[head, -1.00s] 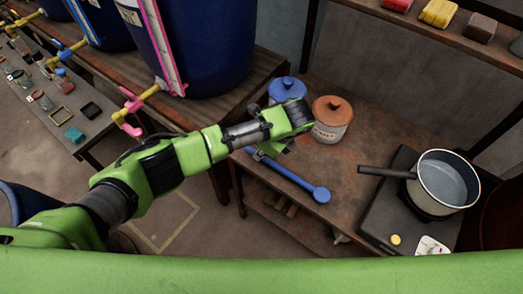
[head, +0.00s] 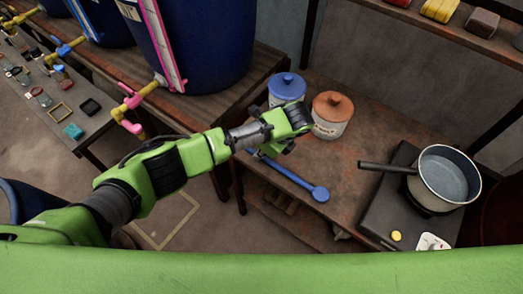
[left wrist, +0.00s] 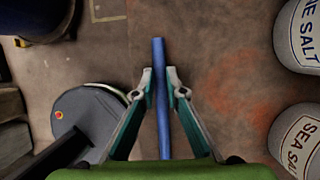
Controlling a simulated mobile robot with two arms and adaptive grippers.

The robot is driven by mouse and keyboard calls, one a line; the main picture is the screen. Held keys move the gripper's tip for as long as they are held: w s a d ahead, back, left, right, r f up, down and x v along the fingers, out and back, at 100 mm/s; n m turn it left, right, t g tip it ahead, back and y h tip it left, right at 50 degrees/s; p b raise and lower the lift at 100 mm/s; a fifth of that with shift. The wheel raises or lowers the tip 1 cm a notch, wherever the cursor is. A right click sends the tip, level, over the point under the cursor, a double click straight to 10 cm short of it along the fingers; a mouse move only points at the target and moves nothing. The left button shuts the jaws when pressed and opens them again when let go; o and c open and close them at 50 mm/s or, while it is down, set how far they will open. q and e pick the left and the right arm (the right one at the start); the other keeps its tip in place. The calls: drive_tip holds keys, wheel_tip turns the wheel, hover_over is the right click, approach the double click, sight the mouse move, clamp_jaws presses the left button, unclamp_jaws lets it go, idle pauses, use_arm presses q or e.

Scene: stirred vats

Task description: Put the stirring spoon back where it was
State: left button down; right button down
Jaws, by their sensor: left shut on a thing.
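The blue stirring spoon (head: 290,178) is over the wooden table, its round bowl toward the right. Its handle (left wrist: 160,100) runs between the fingers in the left wrist view. My left gripper (left wrist: 160,82) is shut on this handle. In the head view the wrist hides most of the fingers. I cannot tell whether the spoon touches the table. A pot (head: 450,178) with pale liquid stands on a dark hot plate (head: 388,212) to the right. My right gripper is not in view.
A blue-lidded jar (head: 287,90) and an orange-lidded jar (head: 330,117) stand just behind my left gripper. Large blue vats with taps (head: 200,45) stand at the back left. The wooden table (head: 345,165) is bare between spoon and hot plate. A shelf (head: 430,22) is above.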

use_arm(q)
drive_tip(key=shift+f, duration=0.15)
drive_tip(key=c, duration=2)
unclamp_jaws()
drive_tip(key=v, duration=1.2)
